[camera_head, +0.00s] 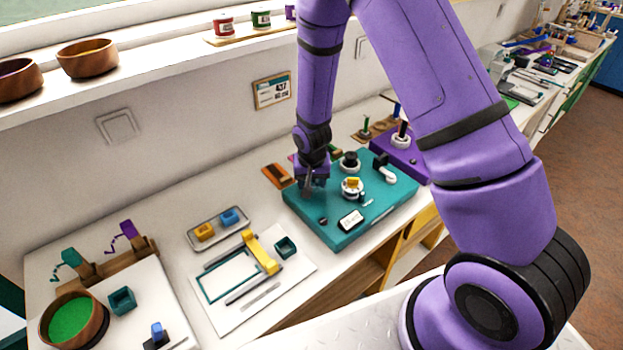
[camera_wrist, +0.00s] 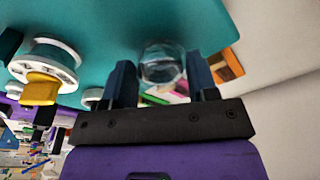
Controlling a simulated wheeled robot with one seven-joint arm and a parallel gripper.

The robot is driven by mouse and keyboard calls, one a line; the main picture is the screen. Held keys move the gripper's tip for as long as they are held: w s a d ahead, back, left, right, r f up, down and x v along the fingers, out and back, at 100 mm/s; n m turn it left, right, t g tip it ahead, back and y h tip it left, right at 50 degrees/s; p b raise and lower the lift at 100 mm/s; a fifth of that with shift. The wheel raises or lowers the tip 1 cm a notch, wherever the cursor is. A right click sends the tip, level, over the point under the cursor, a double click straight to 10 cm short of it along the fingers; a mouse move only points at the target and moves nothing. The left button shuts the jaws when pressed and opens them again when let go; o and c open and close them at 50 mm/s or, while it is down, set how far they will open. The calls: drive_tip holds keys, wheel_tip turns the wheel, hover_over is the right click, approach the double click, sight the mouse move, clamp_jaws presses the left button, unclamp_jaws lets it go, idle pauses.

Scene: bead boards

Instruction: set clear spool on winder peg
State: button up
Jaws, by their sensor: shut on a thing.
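My gripper (camera_head: 311,184) is over the left part of the teal winder board (camera_head: 330,232). In the wrist view my gripper (camera_wrist: 161,82) is shut on the clear spool (camera_wrist: 162,62), which sits between the two dark fingers. In the head view the spool is too small and see-through to make out well. The board carries a white wheel with a yellow block on it (camera_head: 352,187), right of my gripper. This wheel also shows at the left of the wrist view (camera_wrist: 45,62). A black round part (camera_head: 349,161) stands behind it. I cannot tell which part is the winder peg.
A purple board with a white-based post (camera_head: 402,138) stands behind to the right. An orange-brown block (camera_head: 277,175) lies left of the teal board. A grey tray (camera_head: 217,230) with yellow and blue blocks and a white board with a yellow bar (camera_head: 261,254) lie to the left.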

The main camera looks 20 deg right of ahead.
drive_tip(key=shift+f, duration=0.55)
drive_tip(key=o, duration=1)
drive_tip(key=shift+r, duration=3.5)
